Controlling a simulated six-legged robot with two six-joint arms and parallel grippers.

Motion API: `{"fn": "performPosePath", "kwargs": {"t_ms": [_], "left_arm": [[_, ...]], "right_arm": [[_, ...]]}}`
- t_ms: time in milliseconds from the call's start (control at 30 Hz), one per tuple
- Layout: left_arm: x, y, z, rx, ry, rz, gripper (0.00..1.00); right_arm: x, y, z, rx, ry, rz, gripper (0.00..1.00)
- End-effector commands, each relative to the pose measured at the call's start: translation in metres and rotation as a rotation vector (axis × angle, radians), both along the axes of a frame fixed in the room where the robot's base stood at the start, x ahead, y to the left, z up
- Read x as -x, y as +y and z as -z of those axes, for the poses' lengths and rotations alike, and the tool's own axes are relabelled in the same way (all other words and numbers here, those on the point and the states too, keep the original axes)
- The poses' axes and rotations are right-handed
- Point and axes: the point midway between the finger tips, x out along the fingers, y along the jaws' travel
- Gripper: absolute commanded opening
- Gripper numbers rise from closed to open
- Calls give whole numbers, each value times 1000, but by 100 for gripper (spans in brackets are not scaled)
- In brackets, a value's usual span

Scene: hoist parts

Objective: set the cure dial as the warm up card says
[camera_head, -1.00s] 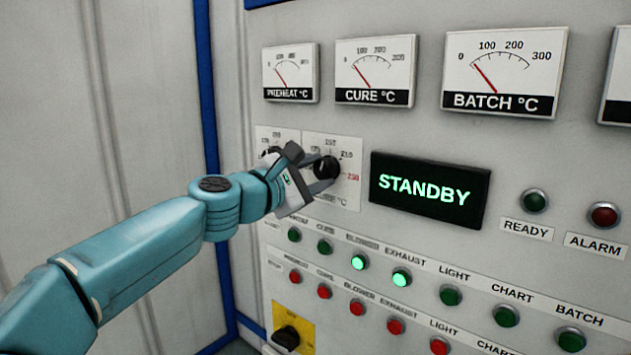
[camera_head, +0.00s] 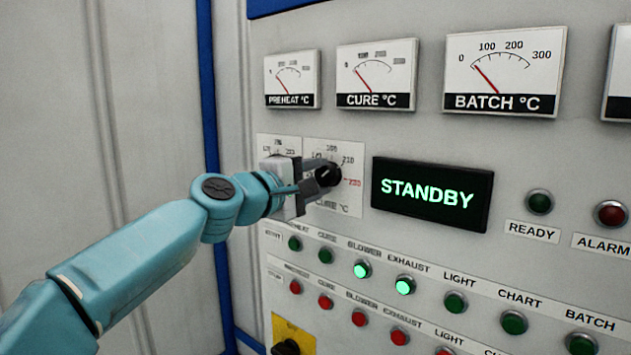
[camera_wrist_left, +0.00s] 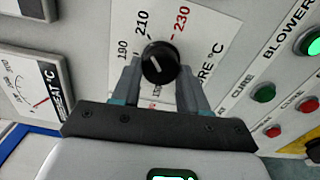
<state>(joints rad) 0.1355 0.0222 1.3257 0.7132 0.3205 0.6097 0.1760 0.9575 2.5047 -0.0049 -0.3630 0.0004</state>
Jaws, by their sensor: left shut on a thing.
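The cure dial is a black round knob (camera_head: 328,175) on a white scale plate (camera_head: 349,196) in the head view. In the left wrist view the knob (camera_wrist_left: 160,62) has a pale pointer line, and its plate (camera_wrist_left: 205,30) shows 190, 210 and a red 230. I cannot read exactly which mark the line points at. My left gripper (camera_head: 322,178) is shut on the knob, with one finger on each side of it, as the left wrist view (camera_wrist_left: 158,88) shows. The warm up card is not in view. My right gripper is not in view.
A STANDBY display (camera_head: 430,193) is right of the dial. The cure gauge (camera_head: 376,75) is above it. Rows of green and red buttons run below; the blower (camera_head: 362,269) and exhaust (camera_head: 405,284) green ones are lit. The preheat dial is mostly hidden behind my gripper.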

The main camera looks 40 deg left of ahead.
Motion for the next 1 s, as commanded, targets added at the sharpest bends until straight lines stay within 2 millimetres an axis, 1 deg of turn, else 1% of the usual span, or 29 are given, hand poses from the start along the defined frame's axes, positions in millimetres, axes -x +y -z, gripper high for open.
{"fn": "performPosePath", "kwargs": {"t_ms": [33,400,433,467,500,767,833,933,1000], "left_arm": [[-1,-3,4,-4,9,10,13],[-1,-3,5,-7,12,10,13],[-1,-3,5,-7,12,11,53],[-1,-3,5,-6,12,10,63],[-1,-3,5,-6,11,10,69],[0,-1,3,-5,6,6,69],[3,-1,3,-5,4,4,69],[16,1,3,-6,2,3,69],[30,2,4,-8,1,2,69]], "right_arm": [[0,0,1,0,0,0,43],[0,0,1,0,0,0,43],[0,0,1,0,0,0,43],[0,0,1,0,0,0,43],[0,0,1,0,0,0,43],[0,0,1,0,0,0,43],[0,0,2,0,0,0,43],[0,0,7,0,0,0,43],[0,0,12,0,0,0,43]]}}
